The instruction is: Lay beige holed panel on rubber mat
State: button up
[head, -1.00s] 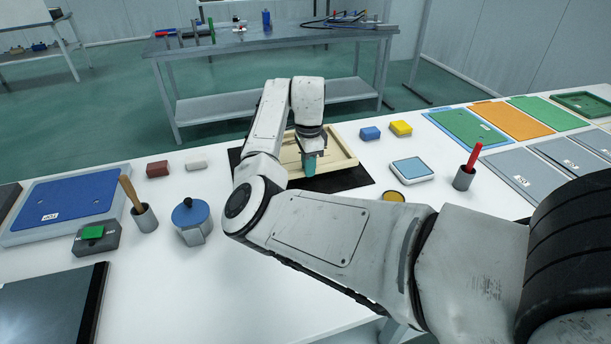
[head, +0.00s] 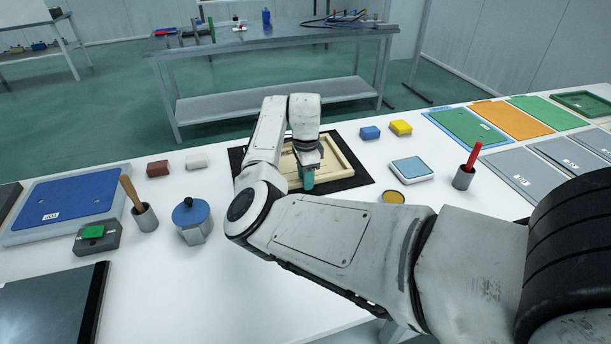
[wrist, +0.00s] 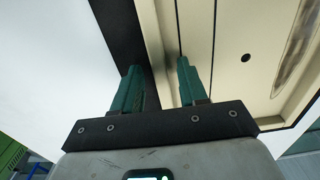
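The beige holed panel (head: 347,160) is a shallow frame with a raised rim. In the head view it appears flat over the black rubber mat (head: 349,183), whose edges show around it. In the wrist view the green fingers of my gripper (wrist: 160,82) stand apart, one on each side of the panel rim (wrist: 154,40). I cannot tell whether they press on it. A round hole shows in the panel's face, and the dark mat (wrist: 122,35) shows beside the rim.
Blue (head: 370,133) and yellow (head: 401,128) blocks and a blue-topped tray (head: 412,169) stand right of the mat. Red (head: 158,168) and white (head: 196,161) blocks, a blue-lidded pot (head: 192,219) and a cup with a wooden handle (head: 145,217) stand left.

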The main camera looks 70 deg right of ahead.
notch_tip(320, 180, up, 12)
dwell(0.7)
jog(key=shift+r, duration=0.1)
